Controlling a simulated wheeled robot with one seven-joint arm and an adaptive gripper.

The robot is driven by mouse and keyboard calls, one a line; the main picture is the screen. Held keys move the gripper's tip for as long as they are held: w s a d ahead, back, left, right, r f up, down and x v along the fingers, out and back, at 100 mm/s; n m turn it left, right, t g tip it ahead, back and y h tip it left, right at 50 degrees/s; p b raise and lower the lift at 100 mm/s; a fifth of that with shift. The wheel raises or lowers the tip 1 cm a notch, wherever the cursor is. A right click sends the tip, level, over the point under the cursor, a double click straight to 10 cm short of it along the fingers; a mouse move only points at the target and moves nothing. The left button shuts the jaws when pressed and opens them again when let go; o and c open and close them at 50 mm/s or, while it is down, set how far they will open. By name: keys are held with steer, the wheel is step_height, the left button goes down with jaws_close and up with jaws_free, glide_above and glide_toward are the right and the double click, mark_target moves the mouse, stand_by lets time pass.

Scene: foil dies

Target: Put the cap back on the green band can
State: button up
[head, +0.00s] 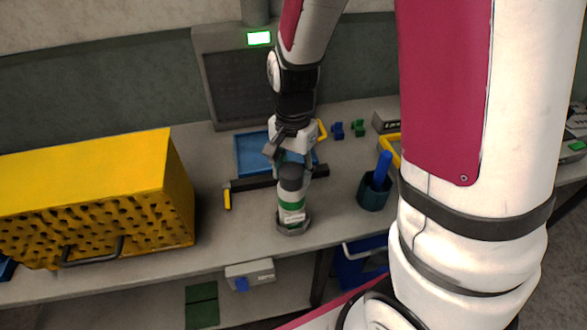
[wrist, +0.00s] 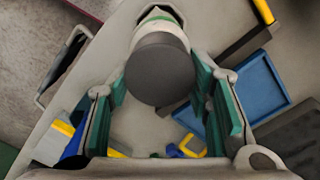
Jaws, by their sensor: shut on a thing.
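The green band can (head: 291,210) stands upright in a grey ring-shaped holder (head: 293,230) near the front of the bench. The dark grey cap (head: 291,172) is at the can's top, in line with it. In the wrist view, the round cap (wrist: 160,72) sits between the green finger pads, with the white can and its green band (wrist: 158,16) just beyond. My gripper (head: 290,160) points down over the can and is shut on the cap. I cannot tell whether the cap is fully seated or slightly above the rim.
A yellow perforated box (head: 90,195) stands at left. A blue tray (head: 252,155) and dark bar (head: 250,184) lie behind the can. A dark cup (head: 373,195) with a blue stick stands at right. Small blue and green pieces (head: 358,128) lie farther back.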

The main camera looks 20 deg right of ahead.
steer(key=o, duration=1.3)
steer(key=shift+o, duration=0.2)
steer(key=shift+r, duration=0.1)
steer(key=shift+r+p, duration=2.05)
steer(key=shift+r, duration=1.35)
jaws_close()
steer(key=shift+f, duration=0.1)
